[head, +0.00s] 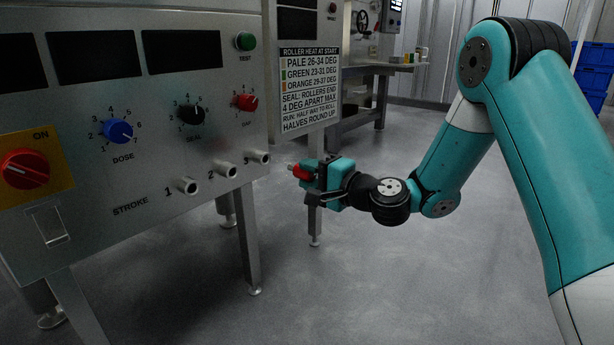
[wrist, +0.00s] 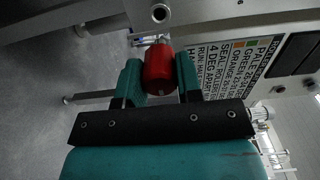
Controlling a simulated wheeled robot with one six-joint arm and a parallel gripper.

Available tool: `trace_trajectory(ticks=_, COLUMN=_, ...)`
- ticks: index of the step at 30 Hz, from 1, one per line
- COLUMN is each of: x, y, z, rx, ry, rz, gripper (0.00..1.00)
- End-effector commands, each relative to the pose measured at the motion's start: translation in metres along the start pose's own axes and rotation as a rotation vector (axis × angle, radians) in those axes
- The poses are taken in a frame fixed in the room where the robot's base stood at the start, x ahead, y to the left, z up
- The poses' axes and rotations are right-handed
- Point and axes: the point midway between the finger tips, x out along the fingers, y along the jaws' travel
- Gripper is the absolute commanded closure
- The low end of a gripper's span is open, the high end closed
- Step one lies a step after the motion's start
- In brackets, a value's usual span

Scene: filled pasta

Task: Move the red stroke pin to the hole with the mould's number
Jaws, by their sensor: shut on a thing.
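My gripper (head: 308,174) is shut on the red stroke pin (wrist: 158,68), which sits between the two teal fingers in the wrist view. In the head view the red pin (head: 302,172) points left, its pale tip free in the air to the right of the panel's stroke holes. The STROKE row has hole 1 (head: 187,186), hole 2 (head: 226,169) and hole 3 (head: 260,156), each a metal collar. All three look empty. The pin is apart from hole 3, the nearest. One collar (wrist: 159,13) shows at the top of the wrist view. No mould number is readable.
The panel (head: 150,160) carries a blue DOSE knob (head: 117,131), a black SEAL knob (head: 191,113), a red GAP knob (head: 246,102) and a red ON switch (head: 24,170). A roller heat sign (head: 309,90) stands behind. Machine legs (head: 250,240) are below; open floor lies in front.

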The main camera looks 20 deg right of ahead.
Motion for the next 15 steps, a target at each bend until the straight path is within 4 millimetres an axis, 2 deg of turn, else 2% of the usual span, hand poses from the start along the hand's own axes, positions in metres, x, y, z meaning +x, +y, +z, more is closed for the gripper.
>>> trace_trajectory(ticks=5, x=0.01, y=-0.003, z=0.0, rx=0.0, ry=-0.002, rz=0.0, gripper=0.92)
trace_trajectory(ticks=15, x=0.042, y=-0.004, z=0.0, rx=0.0, ry=-0.001, rz=0.0, gripper=0.92)
